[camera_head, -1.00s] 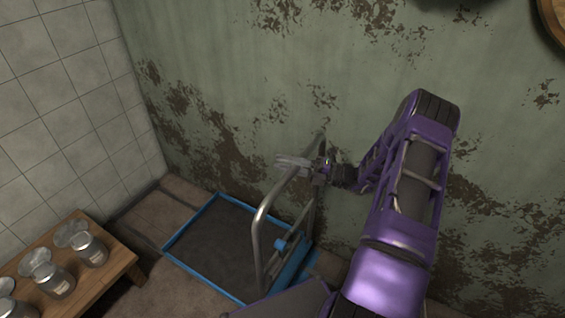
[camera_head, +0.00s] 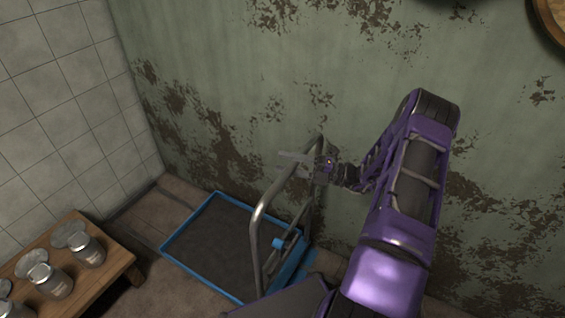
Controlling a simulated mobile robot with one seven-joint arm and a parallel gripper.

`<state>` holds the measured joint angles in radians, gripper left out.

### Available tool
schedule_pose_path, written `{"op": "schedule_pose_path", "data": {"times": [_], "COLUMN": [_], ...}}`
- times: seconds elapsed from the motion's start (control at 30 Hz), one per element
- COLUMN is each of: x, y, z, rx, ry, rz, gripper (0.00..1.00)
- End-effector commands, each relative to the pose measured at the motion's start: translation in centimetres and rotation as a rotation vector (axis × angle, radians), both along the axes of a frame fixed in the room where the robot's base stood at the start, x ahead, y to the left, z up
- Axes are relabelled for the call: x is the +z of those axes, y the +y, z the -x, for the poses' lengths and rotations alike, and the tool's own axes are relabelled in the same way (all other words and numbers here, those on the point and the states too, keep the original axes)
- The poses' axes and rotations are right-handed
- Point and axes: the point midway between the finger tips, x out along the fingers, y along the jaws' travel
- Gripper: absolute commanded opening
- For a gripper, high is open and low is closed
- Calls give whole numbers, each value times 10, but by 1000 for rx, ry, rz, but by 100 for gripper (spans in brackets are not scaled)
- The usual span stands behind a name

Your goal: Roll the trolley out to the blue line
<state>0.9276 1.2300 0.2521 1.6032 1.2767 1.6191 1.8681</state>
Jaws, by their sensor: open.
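The trolley has a flat dark deck with a blue rim (camera_head: 190,232) and stands on the floor near the green wall. Its grey tubular handle (camera_head: 257,225) rises at the right end of the deck. My gripper (camera_head: 288,164) is open at the upper part of the handle, its fingers pointing left. I cannot tell whether the bar lies between the fingers or whether they touch it.
A wooden bench (camera_head: 118,262) with several metal-lidded glass jars (camera_head: 88,252) stands at the lower left, close to the trolley. A tiled wall (camera_head: 50,110) is on the left and a peeling green wall (camera_head: 220,80) behind. Brown floor shows between bench and trolley.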

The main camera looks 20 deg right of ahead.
Motion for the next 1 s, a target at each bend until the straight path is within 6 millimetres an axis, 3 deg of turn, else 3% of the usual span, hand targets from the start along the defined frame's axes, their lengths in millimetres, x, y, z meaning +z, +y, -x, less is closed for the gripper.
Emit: {"op": "schedule_pose_path", "data": {"times": [0.4, 0.6, 0.8, 1.0], "x": [-20, -27, -30, -30], "y": [-85, -117, -133, -135], "z": [50, 71, 81, 82], "rx": [-5, -3, -2, 0], "ry": [1, 2, 3, 2], "rz": [2, 2, 0, 0], "gripper": [61, 61, 61, 61]}}
